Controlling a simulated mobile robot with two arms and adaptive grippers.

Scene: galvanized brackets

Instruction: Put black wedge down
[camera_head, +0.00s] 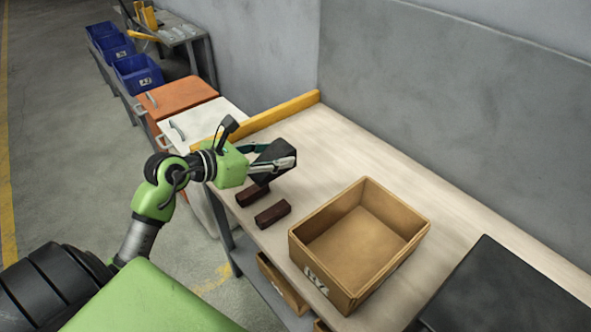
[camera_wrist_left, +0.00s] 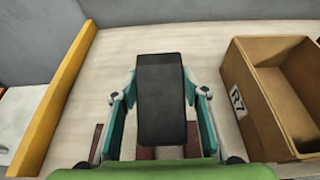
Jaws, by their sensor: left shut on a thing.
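My left gripper (camera_head: 272,160) is shut on the black wedge (camera_head: 277,150), over the far left part of the wooden table (camera_head: 330,140). In the left wrist view the black wedge (camera_wrist_left: 162,98) sits between the two fingers of the left gripper (camera_wrist_left: 160,105), its dark face toward the camera. I cannot tell whether its underside touches the table. My right gripper is not in view.
Two dark brown blocks (camera_head: 272,214) lie just in front of the left gripper. An open, empty cardboard box (camera_head: 360,240) stands to the right. A yellow edge strip (camera_head: 270,117) bounds the table's left end. A dark flat surface (camera_head: 510,290) is at the lower right.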

